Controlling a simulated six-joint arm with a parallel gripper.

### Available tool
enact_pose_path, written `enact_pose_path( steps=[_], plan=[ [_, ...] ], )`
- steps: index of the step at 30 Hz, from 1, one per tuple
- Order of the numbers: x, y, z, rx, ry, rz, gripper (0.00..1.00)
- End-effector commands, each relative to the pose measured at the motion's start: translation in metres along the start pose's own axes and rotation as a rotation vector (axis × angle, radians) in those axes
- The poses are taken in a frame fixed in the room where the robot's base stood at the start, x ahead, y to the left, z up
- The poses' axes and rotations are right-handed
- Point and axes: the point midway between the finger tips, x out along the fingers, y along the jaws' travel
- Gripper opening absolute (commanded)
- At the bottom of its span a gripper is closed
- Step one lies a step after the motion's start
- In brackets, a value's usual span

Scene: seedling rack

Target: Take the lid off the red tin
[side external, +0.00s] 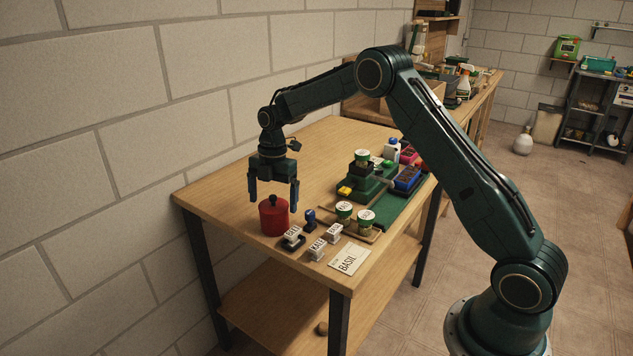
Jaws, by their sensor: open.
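The red tin (273,219) stands upright near the left front part of the wooden table. Its red lid (273,203) sits on top and has a dark round knob (273,198). My gripper (274,207) points down with its two fingers apart and nothing held between them. In this view the fingers appear on either side of the lid, with the right finger close to the tin's right edge. I cannot tell the exact depth between the fingers and the tin.
A BASIL card (349,260) lies at the front edge. Pots (344,210) on a wooden tray and a green stepped rack (366,185) stand farther right. The table's left back is clear.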

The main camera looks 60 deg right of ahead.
Motion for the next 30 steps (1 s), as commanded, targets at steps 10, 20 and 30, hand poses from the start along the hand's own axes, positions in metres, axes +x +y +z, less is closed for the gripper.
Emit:
enact_pose_path(
  steps=[10, 20, 30],
  plan=[
    [0.000, 0.000, 0.000, 0.000, 0.000, 0.000, 0.48],
    [-0.003, 0.000, 0.000, 0.000, 0.000, 0.001, 0.48],
    [-0.035, 0.001, -0.004, 0.000, -0.001, 0.004, 0.48]
  ],
)
